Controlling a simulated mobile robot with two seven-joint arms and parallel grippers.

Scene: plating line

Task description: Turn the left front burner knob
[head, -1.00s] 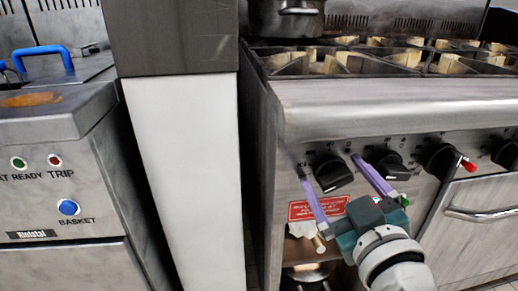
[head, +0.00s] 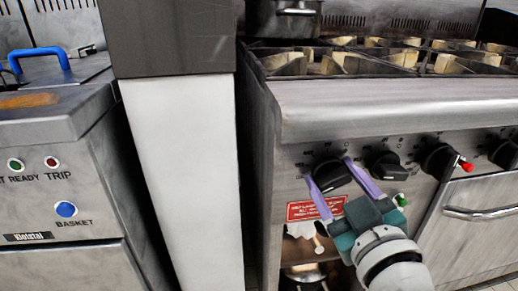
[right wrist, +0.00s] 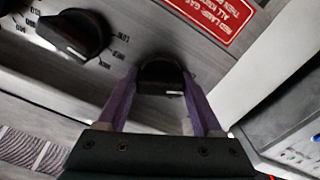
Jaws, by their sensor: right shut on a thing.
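The left front burner knob (head: 334,178) is a round black knob at the left end of the stove's front panel, above a red label. My right gripper (head: 329,171), with purple fingers, comes from below and has one finger on each side of it, shut on it. In the right wrist view the knob (right wrist: 160,78) sits between the two finger ends (right wrist: 160,73), with a pale mark on its front. My left gripper is not in view.
A pot (head: 287,18) stands on the back left of the stove top. A white-sided post (head: 182,180) and a fryer (head: 60,190) stand to the left.

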